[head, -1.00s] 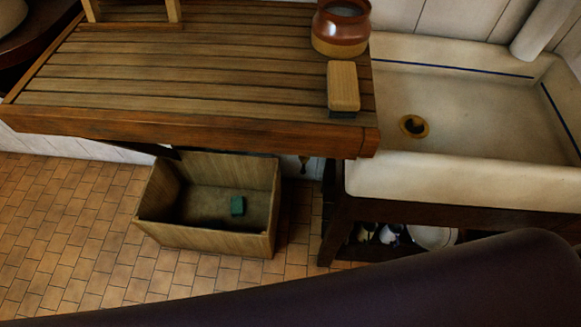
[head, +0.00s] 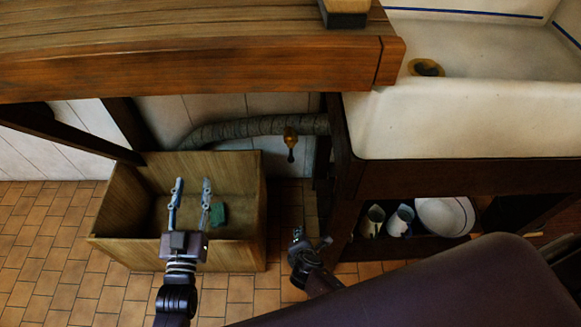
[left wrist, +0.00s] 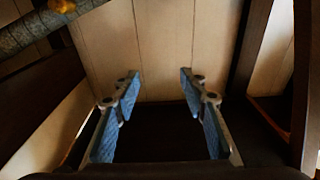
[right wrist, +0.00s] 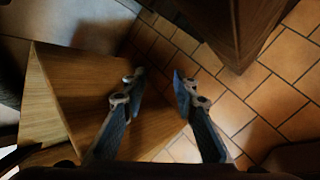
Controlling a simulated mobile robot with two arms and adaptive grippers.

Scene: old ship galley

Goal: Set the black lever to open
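A small brass valve (head: 290,135) sits on a grey wrapped pipe (head: 240,128) under the counter. Its black lever (head: 291,155) points down, across the pipe's line. In the left wrist view the brass valve (left wrist: 62,5) is cut off at the top left corner, and the lever cannot be made out. My left gripper (head: 191,190) is open and empty over the wooden box, left of and below the lever in the head view. My right gripper (head: 300,240) is low, below the lever in the head view. The right wrist view shows this gripper (right wrist: 156,88) open and empty.
A wooden box (head: 247,255) with a green block (head: 218,214) inside stands on the tiled floor. The wooden counter (head: 200,68) overhangs the pipe. The white sink (head: 450,125) is on the right, above a dark shelf with jugs (head: 401,221) and a bowl (head: 444,216).

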